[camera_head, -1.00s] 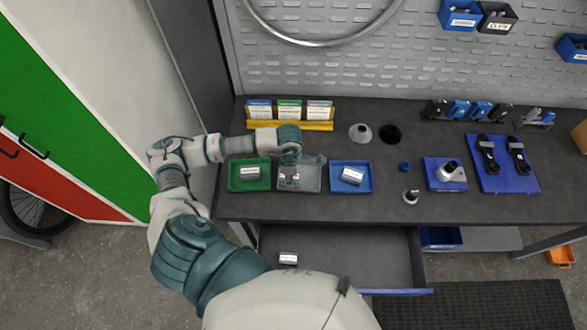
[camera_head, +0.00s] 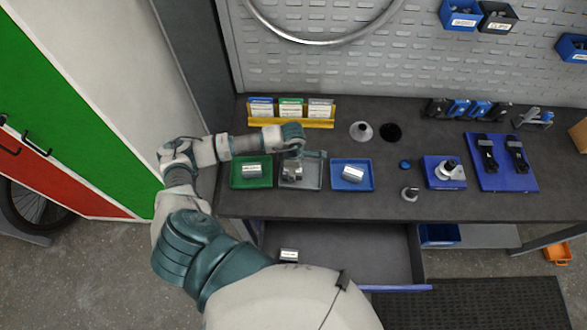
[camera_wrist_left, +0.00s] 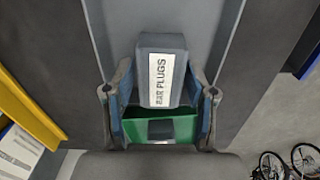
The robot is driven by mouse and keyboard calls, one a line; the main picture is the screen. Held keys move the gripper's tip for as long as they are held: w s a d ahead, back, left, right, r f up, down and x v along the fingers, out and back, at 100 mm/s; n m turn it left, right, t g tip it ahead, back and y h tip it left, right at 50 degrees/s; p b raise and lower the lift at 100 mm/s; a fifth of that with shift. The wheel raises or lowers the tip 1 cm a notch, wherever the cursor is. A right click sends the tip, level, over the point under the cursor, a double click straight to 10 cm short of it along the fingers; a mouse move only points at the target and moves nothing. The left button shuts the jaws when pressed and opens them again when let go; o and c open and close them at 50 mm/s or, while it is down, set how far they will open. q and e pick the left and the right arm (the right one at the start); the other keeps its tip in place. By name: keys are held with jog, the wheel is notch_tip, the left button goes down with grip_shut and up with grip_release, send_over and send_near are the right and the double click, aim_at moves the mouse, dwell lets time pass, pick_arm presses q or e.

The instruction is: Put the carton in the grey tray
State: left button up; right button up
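The grey tray (camera_head: 314,180) lies on the bench between a green and a blue tray. In the left wrist view a dark carton (camera_wrist_left: 161,70) with a white "EAR PLUGS" label appears to sit in the grey tray (camera_wrist_left: 219,40). My left gripper (camera_head: 291,171) is over the grey tray and partly hides its inside. In the wrist view the fingers of this gripper (camera_wrist_left: 160,92) stand on either side of the carton, with narrow gaps showing; it looks open. My right gripper is not in view.
The green tray (camera_head: 239,185) and blue tray (camera_head: 364,186) each hold a carton. Another carton (camera_head: 289,255) lies in the open drawer (camera_head: 350,250) below. A yellow holder (camera_head: 290,123) with leaflets stands behind the trays. Tools on blue mats (camera_head: 500,180) are at the right.

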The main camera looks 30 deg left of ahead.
pick_arm(q)
jog(key=shift+o, duration=0.2)
jog(key=shift+a, duration=0.25)
jog(key=shift+w+d+r, duration=0.1)
jog(key=shift+d+r, duration=0.05)
jog(key=shift+r, duration=0.15)
notch_tip(320, 180, up, 12)
jog(key=shift+f+b, duration=0.2)
jog(key=shift+b, duration=0.15)
